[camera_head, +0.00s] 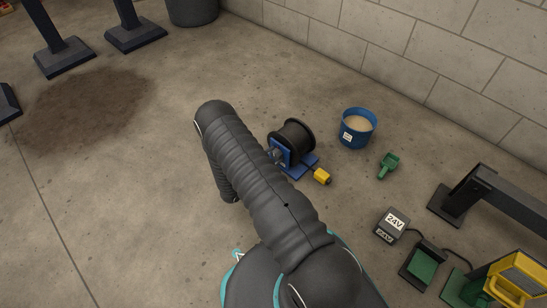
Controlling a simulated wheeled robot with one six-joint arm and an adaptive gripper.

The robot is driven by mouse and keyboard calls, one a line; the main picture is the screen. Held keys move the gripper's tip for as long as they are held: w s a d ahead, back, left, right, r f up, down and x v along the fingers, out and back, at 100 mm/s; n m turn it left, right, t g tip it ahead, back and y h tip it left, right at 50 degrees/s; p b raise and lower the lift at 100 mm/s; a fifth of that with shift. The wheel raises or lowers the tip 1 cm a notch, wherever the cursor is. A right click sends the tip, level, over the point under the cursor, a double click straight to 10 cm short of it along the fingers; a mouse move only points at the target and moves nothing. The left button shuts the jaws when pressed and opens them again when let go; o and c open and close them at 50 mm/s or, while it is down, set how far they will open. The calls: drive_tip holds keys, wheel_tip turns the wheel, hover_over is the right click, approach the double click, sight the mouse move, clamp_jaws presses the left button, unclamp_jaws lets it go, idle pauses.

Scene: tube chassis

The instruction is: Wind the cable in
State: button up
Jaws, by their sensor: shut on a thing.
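A cable reel with a dark drum (292,140) stands on the floor right of my arm, in a blue frame (300,165). Dark cable appears wound on the drum. A yellow block (322,176), perhaps the cable's plug, lies at the front right of the frame, close to it. A small grey part shows at the reel's left side, beside my sleeved arm; I cannot tell whether it is a crank. My arm covers the floor left of the reel. My gripper is hidden behind the arm, and so is whatever it holds.
A blue bucket of sand-coloured material (357,128) and a green scoop (388,165) stand right of the reel. A grey 24V box (391,223), a green-topped box (424,264) and a dark metal stand (480,190) are farther right. The floor at left is open, with a dark stain.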

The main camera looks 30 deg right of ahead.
drive_tip(key=shift+m, duration=0.8)
drive_tip(key=o, duration=1.1)
drive_tip(key=shift+o, duration=0.2)
drive_tip(key=shift+a, duration=0.1)
drive_tip(key=v, duration=1.1)
drive_tip(key=shift+s+a, duration=0.15)
drive_tip(key=shift+a, duration=0.25)
